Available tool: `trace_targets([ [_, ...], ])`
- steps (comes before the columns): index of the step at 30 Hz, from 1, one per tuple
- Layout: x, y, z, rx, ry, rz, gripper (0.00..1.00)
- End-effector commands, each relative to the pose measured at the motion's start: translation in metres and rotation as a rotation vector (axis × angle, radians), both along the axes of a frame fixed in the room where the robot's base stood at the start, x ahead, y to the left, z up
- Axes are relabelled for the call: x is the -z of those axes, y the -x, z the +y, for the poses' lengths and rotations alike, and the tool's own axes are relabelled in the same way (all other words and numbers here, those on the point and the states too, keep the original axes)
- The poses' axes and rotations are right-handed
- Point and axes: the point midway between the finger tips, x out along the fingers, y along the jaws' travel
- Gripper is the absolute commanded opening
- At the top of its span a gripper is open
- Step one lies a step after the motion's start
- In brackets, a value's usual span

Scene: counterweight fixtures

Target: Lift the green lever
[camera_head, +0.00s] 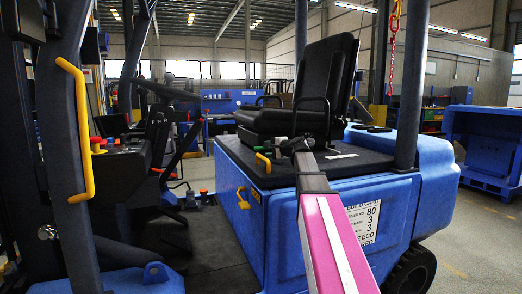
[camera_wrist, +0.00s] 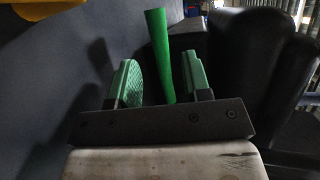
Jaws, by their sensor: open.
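The green lever (camera_wrist: 157,45) stands upright, slightly tilted, in the wrist view. It rises between the two green-padded fingers of my gripper (camera_wrist: 160,76). My gripper is open, with a finger on each side of the lever. The right finger looks closer to it than the left, with a gap on the left. The lever's lower end is hidden behind the dark bar of my gripper. In the head view my pink arm reaches towards the side of the black seat (camera_head: 290,117), and I cannot clearly make out the lever there.
The lever is on a blue forklift (camera_head: 285,220). A yellow grab handle (camera_head: 82,130) on a dark post stands at the left. A small yellow handle (camera_head: 264,163) is beside the seat. A dark post (camera_head: 408,85) rises to the right. Open floor lies at the far right.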

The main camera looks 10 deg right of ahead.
Motion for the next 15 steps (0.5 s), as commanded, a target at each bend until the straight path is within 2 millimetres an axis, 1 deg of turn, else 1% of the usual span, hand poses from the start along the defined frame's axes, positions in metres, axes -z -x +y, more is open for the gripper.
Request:
trace_targets([
  [1,0.001,-0.011,0.005,-0.002,0.000,0.001,0.44],
  [6,0.006,-0.031,0.020,-0.001,0.001,-0.001,0.44],
  [10,0.008,-0.040,0.026,0.000,0.001,0.000,0.44],
  [15,0.010,-0.045,0.030,0.001,0.002,0.000,0.44],
])
